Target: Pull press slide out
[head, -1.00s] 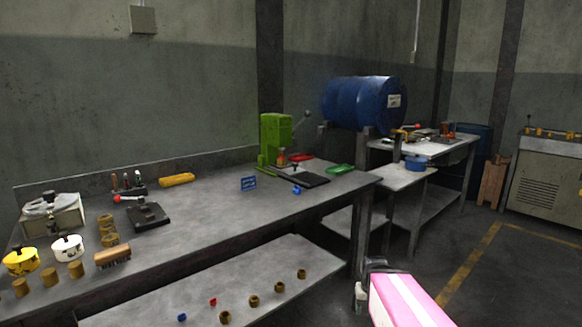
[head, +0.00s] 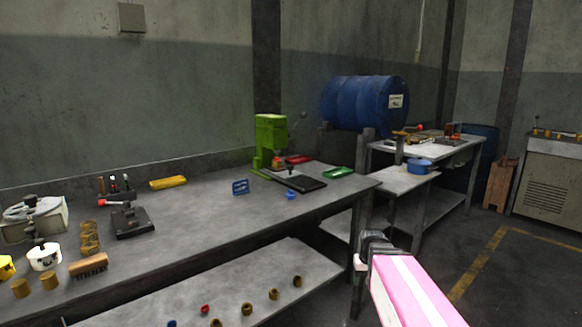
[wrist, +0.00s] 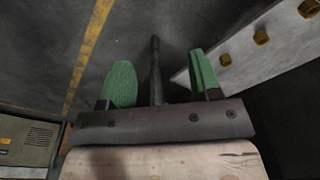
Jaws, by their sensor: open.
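The green press (head: 270,140) stands on the long workbench near its right end, with a lever at its upper right. A dark flat plate with a small knob (head: 297,180) extends from its base toward the bench front; this looks like the press slide. My gripper (head: 370,240) is out over the floor in front of the bench's right end, well apart from the press. In the wrist view, my gripper (wrist: 158,85) has two green fingers spread apart with nothing between them.
A red tray (head: 298,159) and a green tray (head: 338,172) lie near the press. A blue holder (head: 240,187) stands on the bench. The lower shelf (head: 240,285) holds several brass rings. A blue drum (head: 362,103) lies behind. Floor right of my arm is open.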

